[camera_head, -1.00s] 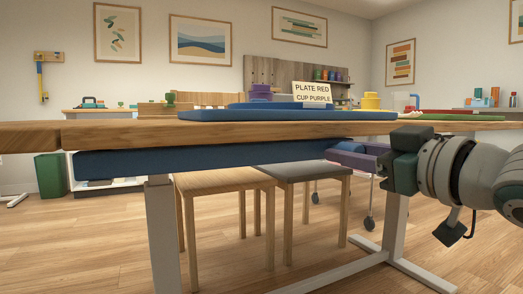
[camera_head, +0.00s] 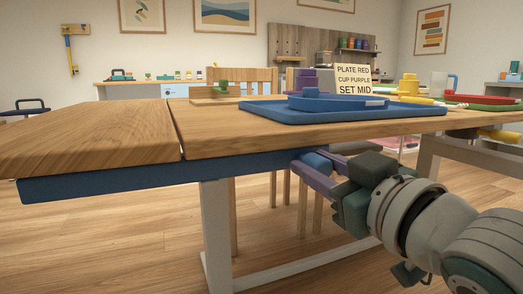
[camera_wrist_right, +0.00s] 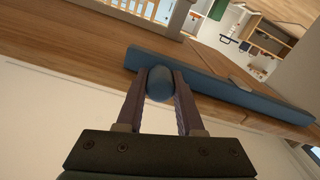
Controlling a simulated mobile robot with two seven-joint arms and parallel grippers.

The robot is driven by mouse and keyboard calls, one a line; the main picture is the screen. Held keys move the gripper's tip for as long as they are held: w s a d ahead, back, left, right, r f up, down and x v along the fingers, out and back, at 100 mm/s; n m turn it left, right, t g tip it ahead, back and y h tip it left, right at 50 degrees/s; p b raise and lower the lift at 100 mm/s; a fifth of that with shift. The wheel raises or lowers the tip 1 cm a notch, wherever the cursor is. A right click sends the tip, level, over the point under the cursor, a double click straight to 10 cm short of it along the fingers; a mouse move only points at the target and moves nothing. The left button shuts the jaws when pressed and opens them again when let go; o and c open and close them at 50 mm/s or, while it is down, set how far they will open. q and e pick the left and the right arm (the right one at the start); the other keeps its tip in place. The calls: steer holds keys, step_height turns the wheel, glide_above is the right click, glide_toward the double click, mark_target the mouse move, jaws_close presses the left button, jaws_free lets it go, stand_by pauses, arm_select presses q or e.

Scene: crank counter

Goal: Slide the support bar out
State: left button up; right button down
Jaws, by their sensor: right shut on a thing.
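The blue support bar (camera_head: 130,177) runs along under the front edge of the wooden table. Its left end reaches out below the table's left leaf (camera_head: 90,140), beyond the seam. A rounded blue knob (camera_head: 317,160) stands out from the bar near its right part. My right gripper (camera_head: 306,163) is shut on this knob, with one purple finger on each side. In the right wrist view the knob (camera_wrist_right: 160,83) sits between the fingertips, with the bar (camera_wrist_right: 225,88) behind it. My left gripper is in neither view.
A pale table leg (camera_head: 215,225) stands below the bar. Chair legs show behind.

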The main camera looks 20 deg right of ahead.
steer(key=shift+a, duration=0.3)
steer(key=c, duration=0.5)
jaws_free()
steer(key=shift+d, duration=0.1)
steer(key=shift+c, duration=0.2)
steer(key=shift+s, duration=0.15)
steer(key=shift+s+p, duration=0.3)
steer(key=s+p, duration=0.3)
steer(key=s, duration=0.6)
steer(key=shift+d, duration=0.4)
